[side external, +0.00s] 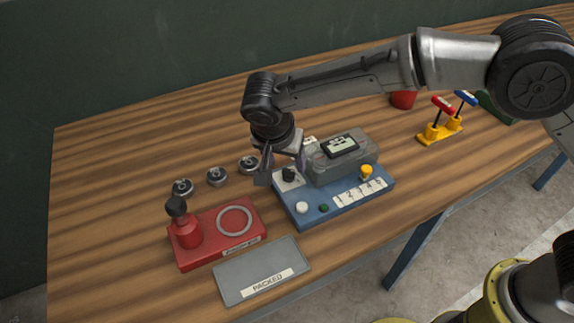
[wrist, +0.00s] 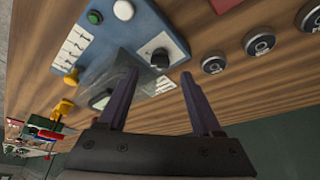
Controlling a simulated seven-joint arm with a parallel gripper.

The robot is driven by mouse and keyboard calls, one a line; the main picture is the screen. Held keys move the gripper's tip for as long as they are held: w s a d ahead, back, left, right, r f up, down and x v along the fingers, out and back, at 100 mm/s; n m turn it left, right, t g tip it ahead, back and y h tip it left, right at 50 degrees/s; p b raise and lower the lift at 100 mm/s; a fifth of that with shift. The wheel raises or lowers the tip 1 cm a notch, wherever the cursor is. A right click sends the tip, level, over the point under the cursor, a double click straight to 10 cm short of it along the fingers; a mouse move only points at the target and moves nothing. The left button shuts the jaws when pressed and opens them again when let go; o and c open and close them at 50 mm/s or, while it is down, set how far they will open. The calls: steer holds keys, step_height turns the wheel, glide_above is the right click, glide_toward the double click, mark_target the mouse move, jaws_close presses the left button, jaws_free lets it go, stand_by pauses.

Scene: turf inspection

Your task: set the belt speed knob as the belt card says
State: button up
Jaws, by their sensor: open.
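A blue control panel (side external: 318,215) lies on the table. A black knob (side external: 289,174) sits on a white plate at its left corner and also shows in the wrist view (wrist: 160,58). My gripper (side external: 282,173) is open and empty, pointing down close to the knob. In the wrist view the knob appears just beyond the gap between the fingers (wrist: 160,76); contact cannot be told. A yellow knob (side external: 366,172) stands by a numbered white strip (side external: 358,191). A small white card (side external: 309,140) behind the panel is partly hidden and unreadable; I cannot tell if it is the belt card.
A grey box with a display (side external: 341,145) stands on the panel. Several round dark-and-silver discs (side external: 216,176) lie left of it. A red stamp base (side external: 218,245) and a grey PACKED plate (side external: 262,272) are in front. Red and blue levers (side external: 441,128) stand to the right.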

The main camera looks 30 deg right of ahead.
steer(key=v, duration=0.9)
steer(key=shift+r, duration=0.35)
steer(key=shift+s+a, duration=0.15)
